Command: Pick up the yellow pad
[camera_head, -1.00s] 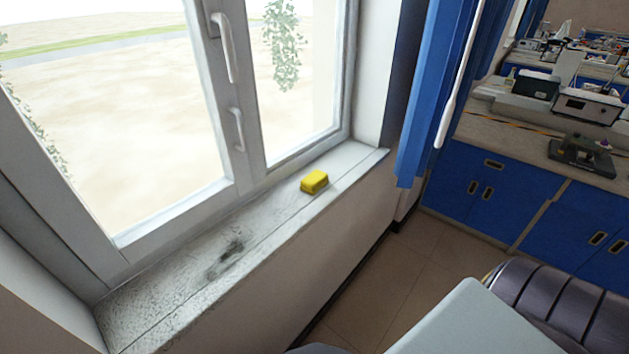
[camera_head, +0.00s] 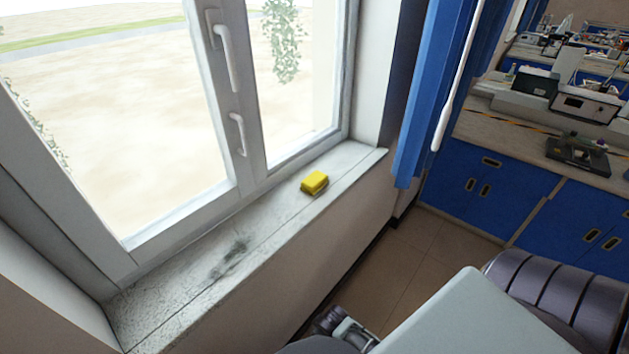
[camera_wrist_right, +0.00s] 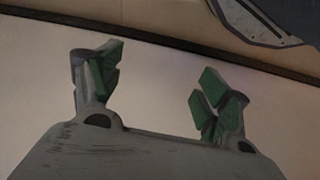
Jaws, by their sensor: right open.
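The yellow pad (camera_head: 314,182) is a small block lying on the window sill (camera_head: 150,310), towards its right end and near the front edge. My right gripper (camera_wrist_right: 158,78) is open and empty in the right wrist view, with its green-padded fingers apart in front of a pale surface. The pad does not show in that view. In the head view, a grey and dark part of my arm shows low at the bottom centre, below the sill and well away from the pad. My left gripper is not in view.
The window frame with white handles (camera_head: 224,50) rises behind the sill. A blue curtain (camera_head: 432,90) hangs right of the sill's end. Blue cabinets (camera_head: 480,185) with lab equipment on top stand at the right. The sill around the pad is clear, with a dark stain further left.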

